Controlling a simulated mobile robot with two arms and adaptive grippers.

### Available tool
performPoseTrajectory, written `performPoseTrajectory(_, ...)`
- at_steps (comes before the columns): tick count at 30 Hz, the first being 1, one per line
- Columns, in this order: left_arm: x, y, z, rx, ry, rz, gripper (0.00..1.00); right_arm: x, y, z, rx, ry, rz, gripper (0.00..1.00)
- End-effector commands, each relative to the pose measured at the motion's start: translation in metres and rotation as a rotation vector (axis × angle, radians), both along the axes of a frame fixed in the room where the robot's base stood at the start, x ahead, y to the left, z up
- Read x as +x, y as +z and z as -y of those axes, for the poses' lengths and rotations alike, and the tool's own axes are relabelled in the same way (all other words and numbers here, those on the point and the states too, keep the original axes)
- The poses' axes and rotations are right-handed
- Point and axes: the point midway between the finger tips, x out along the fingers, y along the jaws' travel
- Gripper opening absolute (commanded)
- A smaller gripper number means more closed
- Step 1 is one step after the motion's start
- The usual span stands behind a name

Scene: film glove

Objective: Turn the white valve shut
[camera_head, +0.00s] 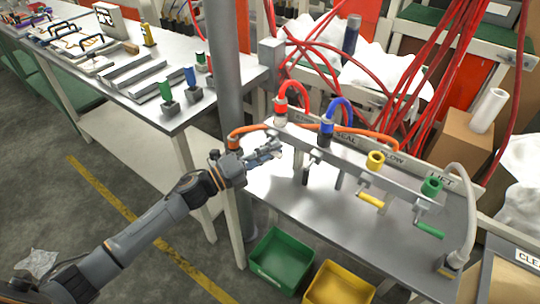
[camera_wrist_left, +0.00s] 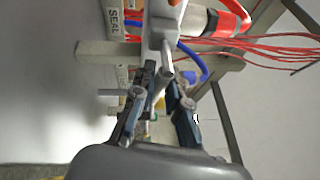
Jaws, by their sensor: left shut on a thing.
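My left gripper (camera_head: 268,151) reaches from the left to the left end of the metal valve rail (camera_head: 345,160), near the red fitting. In the left wrist view the left gripper (camera_wrist_left: 168,85) is shut on the pale end of the white valve (camera_wrist_left: 160,38), whose body runs up between the fingers. Its finger pads hide part of the handle. In the head view the gripper covers most of this valve, so its turn angle cannot be told. My right gripper is not in view.
Along the rail stand a blue fitting (camera_head: 326,131), a yellow valve (camera_head: 374,160) and a green valve (camera_head: 432,187) with a green handle. Red, blue and orange hoses arch close by. A grey post (camera_head: 226,75) stands behind my arm. Green (camera_head: 283,258) and yellow bins sit below.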

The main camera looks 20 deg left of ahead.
Motion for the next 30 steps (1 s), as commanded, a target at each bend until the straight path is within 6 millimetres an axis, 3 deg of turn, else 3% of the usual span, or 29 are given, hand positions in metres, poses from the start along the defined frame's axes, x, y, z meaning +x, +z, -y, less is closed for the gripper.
performPoseTrajectory(9,-0.0003,0.0019,0.0004,-0.105,0.000,-0.039,0.00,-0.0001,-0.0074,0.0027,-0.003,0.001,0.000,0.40)
performPoseTrajectory(25,-0.0001,0.0033,0.0003,-0.123,0.001,-0.046,0.00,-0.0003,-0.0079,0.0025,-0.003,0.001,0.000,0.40)
performPoseTrajectory(26,0.0000,0.0033,0.0002,-0.123,0.001,-0.046,0.20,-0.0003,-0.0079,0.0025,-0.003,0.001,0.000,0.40)
performPoseTrajectory(27,0.0000,0.0033,0.0002,-0.123,0.001,-0.046,0.28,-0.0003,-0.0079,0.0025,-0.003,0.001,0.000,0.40)
performPoseTrajectory(29,0.0000,0.0034,0.0002,-0.122,0.001,-0.045,0.37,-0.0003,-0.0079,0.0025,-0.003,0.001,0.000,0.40)
performPoseTrajectory(30,0.0000,0.0034,0.0002,-0.122,0.001,-0.045,0.37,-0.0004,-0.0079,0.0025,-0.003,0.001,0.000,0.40)
